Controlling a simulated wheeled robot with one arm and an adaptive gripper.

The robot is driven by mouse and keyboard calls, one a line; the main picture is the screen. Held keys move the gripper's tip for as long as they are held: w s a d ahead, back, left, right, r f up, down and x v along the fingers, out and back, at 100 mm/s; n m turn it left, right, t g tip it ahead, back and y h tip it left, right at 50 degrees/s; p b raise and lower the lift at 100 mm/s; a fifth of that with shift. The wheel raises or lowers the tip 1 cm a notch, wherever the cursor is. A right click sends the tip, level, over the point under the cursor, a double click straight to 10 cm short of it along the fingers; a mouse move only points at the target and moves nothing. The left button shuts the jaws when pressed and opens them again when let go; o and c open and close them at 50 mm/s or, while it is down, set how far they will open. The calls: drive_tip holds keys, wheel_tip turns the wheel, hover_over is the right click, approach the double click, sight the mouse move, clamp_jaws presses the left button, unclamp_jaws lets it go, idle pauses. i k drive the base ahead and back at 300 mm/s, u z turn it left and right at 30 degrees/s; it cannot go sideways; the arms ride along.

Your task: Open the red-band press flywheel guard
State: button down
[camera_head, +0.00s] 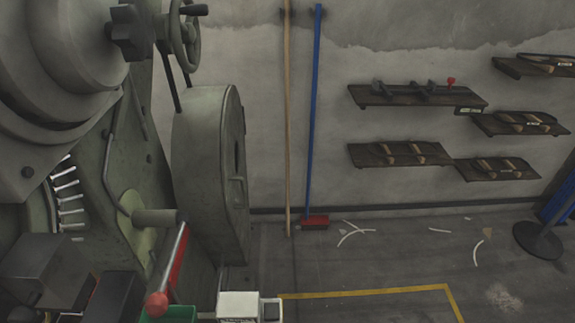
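A large grey-green press (130,160) fills the left side of the head view. On its right side is a tall rounded housing (210,150) with a dark slot in its right face; it looks like the flywheel guard. It stands upright, and I see no gap that shows it open. I see no clear red band on the press, so I cannot tell from a band which press this is. My gripper is not clearly visible in this view.
A handwheel (185,35) sits above the housing. A white box (240,307) and a green bin (168,314) are at the bottom. A blue-handled broom (313,120) leans on the wall by a wooden pole (288,120). The floor right of the press is mostly clear, with a yellow line (365,291).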

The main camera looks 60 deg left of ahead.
sight(235, 184)
drive_tip(key=i, duration=0.85)
drive_tip(key=u, duration=2.5)
drive_tip(key=i, duration=0.4)
drive_tip(key=u, duration=1.45)
